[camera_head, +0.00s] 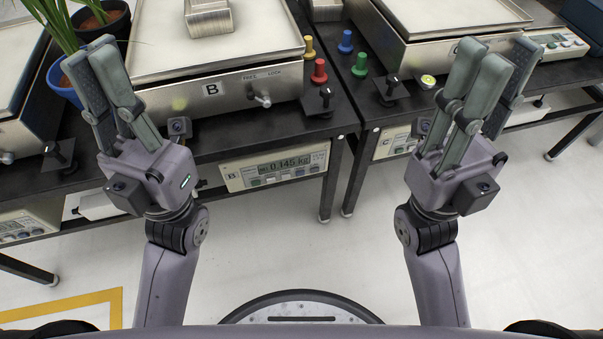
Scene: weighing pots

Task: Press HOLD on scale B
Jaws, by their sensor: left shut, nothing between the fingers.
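Scale B (230,91) stands on the dark bench at top centre, with a metal block (208,18) on its pan (262,38). Its display panel (232,182) hangs below the bench edge, reads 0.145 kg and has a row of small buttons beneath the readout. The button labels are too small to read. My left gripper (90,52) is shut and empty, pointing up, left of scale B and in front of the plant pot. My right gripper (490,55) points up in front of scale C, touching nothing visible; its finger gap is unclear.
Red (319,71), yellow (309,48), green (360,64) and blue (345,42) pegs stand on the benches. A knob (326,100) sits near the bench edge. Scale C (440,40) is on the right. A plant pot (112,22) is at upper left. The floor between my arms is clear.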

